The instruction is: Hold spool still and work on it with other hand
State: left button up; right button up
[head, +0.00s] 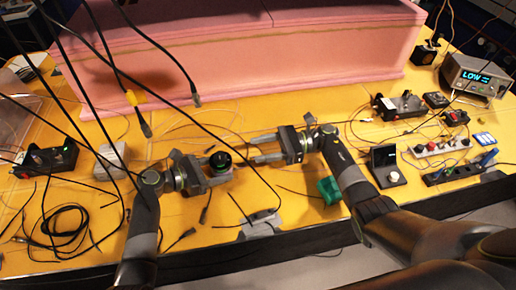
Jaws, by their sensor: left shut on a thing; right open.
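The spool (220,161) is a small dark cylinder with a black top, standing on the yellow table. My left gripper (222,174) is shut on the spool from the left, its fingers on either side of it. My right gripper (262,149) reaches in from the right. Its jaws are open and empty, with the fingertips a short way to the right of the spool. The lower part of the spool is hidden by the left fingers.
A pink foam block (240,60) spans the back. A green block (329,190) lies below my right gripper. A meter reading LOW (476,77) stands at right. Black cables (65,225) coil at left. Several cables hang in front.

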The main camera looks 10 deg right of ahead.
pick_arm(q)
jog(key=o, duration=0.8)
